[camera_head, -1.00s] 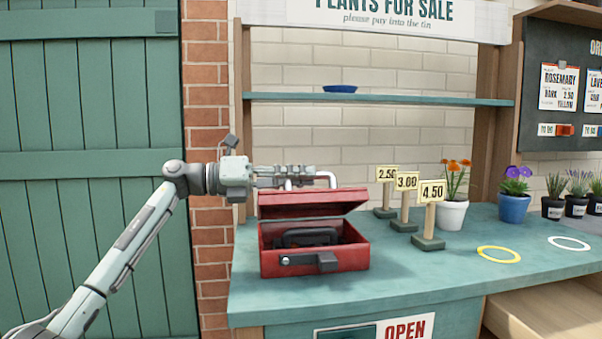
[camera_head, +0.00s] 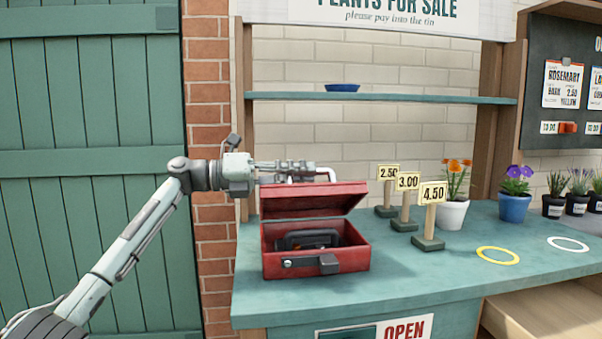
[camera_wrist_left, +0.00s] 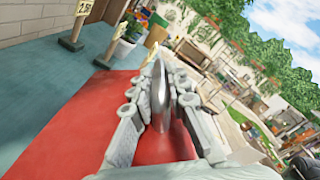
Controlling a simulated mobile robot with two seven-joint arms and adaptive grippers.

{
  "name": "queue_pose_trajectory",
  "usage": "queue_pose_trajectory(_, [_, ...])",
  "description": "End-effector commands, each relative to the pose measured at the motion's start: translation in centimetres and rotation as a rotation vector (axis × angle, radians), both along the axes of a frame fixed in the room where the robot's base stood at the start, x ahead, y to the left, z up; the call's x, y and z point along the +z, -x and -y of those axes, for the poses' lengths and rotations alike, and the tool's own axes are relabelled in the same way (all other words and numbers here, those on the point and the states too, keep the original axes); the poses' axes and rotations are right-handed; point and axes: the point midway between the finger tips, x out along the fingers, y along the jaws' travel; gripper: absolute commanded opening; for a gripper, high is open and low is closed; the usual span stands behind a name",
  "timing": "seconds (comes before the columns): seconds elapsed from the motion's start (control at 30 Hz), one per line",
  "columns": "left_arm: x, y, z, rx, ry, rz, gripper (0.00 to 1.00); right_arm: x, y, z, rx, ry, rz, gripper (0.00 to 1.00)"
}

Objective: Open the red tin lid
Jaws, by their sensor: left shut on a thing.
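The red tin (camera_head: 344,261) stands on the left end of the green counter, with a dark latch on its front. Its lid (camera_head: 312,200) is raised and tilted back, and a dark tray with a handle (camera_head: 308,239) shows inside. My left gripper (camera_head: 318,169) is above the lid, shut on the pale lid handle (camera_head: 333,174). In the left wrist view the fingers (camera_wrist_left: 162,92) close on the handle's metal bar, with the red lid (camera_wrist_left: 75,125) below. My right gripper is not in view.
Price signs (camera_head: 430,215) stand to the right of the tin. Potted flowers (camera_head: 454,200), a yellow ring (camera_head: 498,255) and a white ring (camera_head: 569,243) are further right. A shelf (camera_head: 420,99) with a blue dish (camera_head: 341,88) hangs above. The counter's front middle is clear.

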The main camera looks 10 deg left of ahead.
Motion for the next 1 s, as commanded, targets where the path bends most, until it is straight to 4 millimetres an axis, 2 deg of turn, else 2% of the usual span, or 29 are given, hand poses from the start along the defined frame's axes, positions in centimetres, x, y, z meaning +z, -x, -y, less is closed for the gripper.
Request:
queue_pose_trajectory(0.13, [0.0, 0.0, -0.1, 0.002, -0.002, -0.002, 0.0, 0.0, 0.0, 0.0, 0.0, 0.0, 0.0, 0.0])
queue_pose_trajectory(0.17, [0.0, 0.0, -0.1, 0.002, -0.002, -0.002, 0.18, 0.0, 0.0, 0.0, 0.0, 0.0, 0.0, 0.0])
queue_pose_trajectory(0.3, [0.0, 0.0, -0.1, 0.001, -0.001, 0.0, 0.35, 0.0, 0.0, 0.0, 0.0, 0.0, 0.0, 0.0])
queue_pose_trajectory(0.67, [0.0, 0.1, -0.4, 0.001, -0.001, 0.0, 0.36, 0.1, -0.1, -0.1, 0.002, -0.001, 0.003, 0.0])
queue_pose_trajectory(0.77, [-0.1, 0.4, -1.5, 0.003, -0.001, 0.0, 0.36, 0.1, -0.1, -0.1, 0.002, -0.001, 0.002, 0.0])
queue_pose_trajectory(1.0, [-0.1, 1.9, -6.3, 0.005, -0.002, -0.002, 0.36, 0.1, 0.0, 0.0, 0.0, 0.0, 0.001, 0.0])
